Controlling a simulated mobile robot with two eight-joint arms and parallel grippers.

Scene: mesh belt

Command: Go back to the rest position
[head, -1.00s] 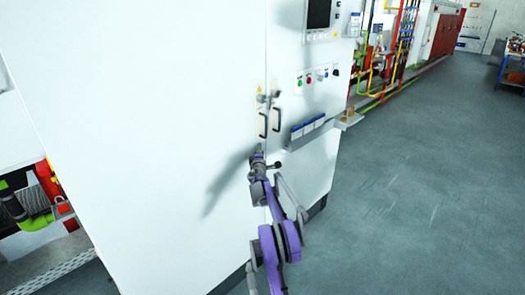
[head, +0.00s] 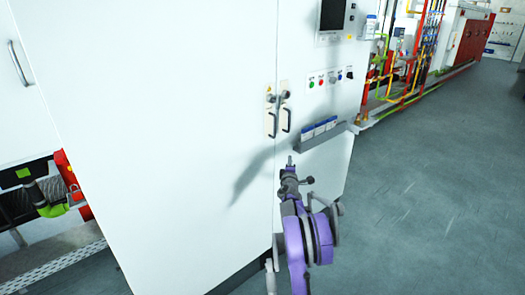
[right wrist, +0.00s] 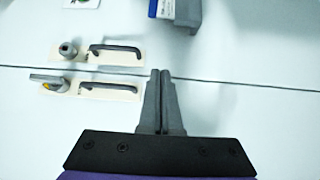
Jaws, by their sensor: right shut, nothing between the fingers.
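My right gripper (head: 290,161) is in front of the white cabinet (head: 190,120), below its two door handles. In the right wrist view its two fingers (right wrist: 160,74) are together with nothing between them. The gripper shows apart from the dark handles (head: 286,120), which also appear at the left of the right wrist view (right wrist: 115,51). My purple right arm reaches up from the bottom of the head view. My left gripper is not in view.
A small shelf with blue-and-white items (head: 318,132) juts from the cabinet beside the gripper. Above it are buttons (head: 322,80) and a dark screen (head: 333,14). Grey floor (head: 430,190) lies open at the right. Red and yellow pipes (head: 410,60) stand farther back.

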